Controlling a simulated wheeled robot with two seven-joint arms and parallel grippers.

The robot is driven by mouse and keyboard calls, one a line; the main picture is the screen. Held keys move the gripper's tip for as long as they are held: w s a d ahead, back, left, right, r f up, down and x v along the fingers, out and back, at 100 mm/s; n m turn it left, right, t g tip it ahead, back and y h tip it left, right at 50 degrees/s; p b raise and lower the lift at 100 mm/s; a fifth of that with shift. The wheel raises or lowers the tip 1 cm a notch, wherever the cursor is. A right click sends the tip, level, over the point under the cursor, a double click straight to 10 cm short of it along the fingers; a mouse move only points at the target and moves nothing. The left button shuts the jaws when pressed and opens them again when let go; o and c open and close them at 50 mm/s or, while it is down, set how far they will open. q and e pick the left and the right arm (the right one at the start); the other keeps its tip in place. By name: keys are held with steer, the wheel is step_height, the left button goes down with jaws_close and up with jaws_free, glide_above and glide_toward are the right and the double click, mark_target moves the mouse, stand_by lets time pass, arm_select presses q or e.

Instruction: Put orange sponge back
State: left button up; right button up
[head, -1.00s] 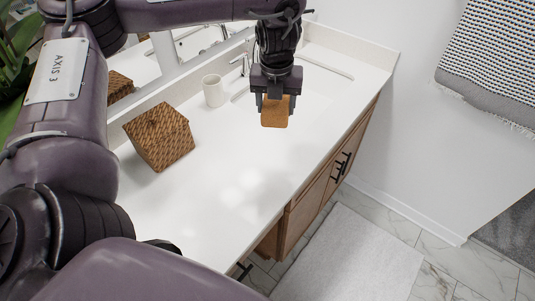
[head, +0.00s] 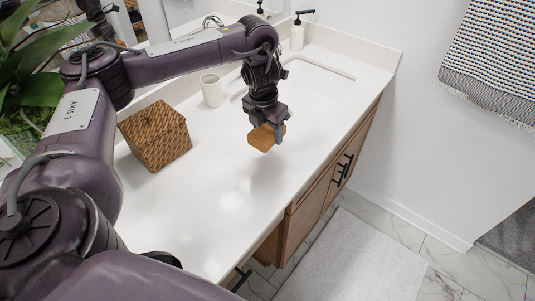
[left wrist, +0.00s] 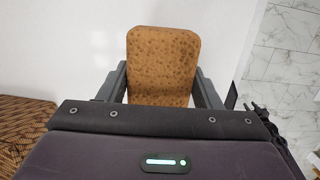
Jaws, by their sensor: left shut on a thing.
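The orange sponge (head: 263,138) is a rounded block held above the white counter, with its shadow on the surface beneath. My left gripper (head: 276,132) is shut on it, and the sponge hangs tilted from the fingers. In the left wrist view the sponge (left wrist: 162,62) stands between the two fingers (left wrist: 162,90), its broad speckled face toward the camera. My right gripper is not in view.
A lidded woven basket (head: 155,136) stands on the counter (head: 215,190) at left, also at the left edge of the wrist view (left wrist: 22,125). A white cup (head: 211,90), a sink (head: 310,82) and a black-topped soap dispenser (head: 298,34) are behind. The front counter is clear.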

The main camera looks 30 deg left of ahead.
mark_target(269, 156)
arm_select(q)
step_height(269, 156, down, 2)
steer(key=shift+f, duration=0.25)
step_height(269, 156, down, 4)
steer(key=shift+p, duration=0.45)
steer(key=shift+f, duration=0.4)
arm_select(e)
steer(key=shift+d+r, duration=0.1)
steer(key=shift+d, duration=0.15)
arm_select(q)
steer(key=o, duration=0.9)
steer(key=shift+f, duration=0.1)
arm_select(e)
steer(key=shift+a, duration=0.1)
